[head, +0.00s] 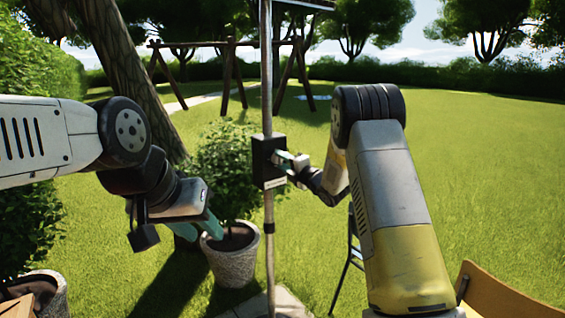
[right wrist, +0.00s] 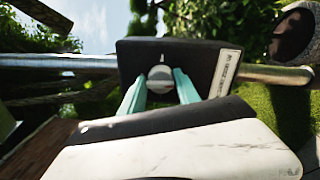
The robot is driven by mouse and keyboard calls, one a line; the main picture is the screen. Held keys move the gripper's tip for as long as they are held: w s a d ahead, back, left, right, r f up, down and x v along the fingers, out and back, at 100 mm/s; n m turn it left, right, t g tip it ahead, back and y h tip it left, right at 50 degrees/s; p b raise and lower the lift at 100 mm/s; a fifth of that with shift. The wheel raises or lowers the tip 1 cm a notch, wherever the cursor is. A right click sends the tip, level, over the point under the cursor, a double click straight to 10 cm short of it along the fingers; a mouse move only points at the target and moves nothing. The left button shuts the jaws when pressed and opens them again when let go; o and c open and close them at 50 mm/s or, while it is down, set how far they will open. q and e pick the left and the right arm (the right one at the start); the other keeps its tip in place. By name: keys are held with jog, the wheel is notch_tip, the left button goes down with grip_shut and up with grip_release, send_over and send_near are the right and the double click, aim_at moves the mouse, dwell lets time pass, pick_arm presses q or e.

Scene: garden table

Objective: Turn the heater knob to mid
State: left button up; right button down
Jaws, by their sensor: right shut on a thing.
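The heater's black control box (head: 268,162) is mounted on a thin metal pole in the middle of the head view. My right gripper (head: 285,161) reaches it from the right. In the right wrist view, the grey round knob (right wrist: 160,78) sits on the face of the black box (right wrist: 205,58), with a small white mark just above it. The teal fingers of my right gripper (right wrist: 159,88) are shut on the knob, one on each side. My left gripper (head: 211,228) hangs to the left of the pole, teal fingers pointing down; its finger gap is unclear.
The metal pole (head: 269,230) stands upright from a paved base. A wooden chair (head: 500,290) is at the lower right. Open lawn lies behind.

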jog(key=c, duration=0.9)
grip_release()
jog(key=shift+s+a+f, duration=0.1)
jog(key=shift+f, duration=0.2)
jog(key=shift+r, duration=0.1)
jog(key=v, duration=0.7)
jog(key=shift+s+d, duration=0.25)
jog(key=shift+d, duration=0.05)
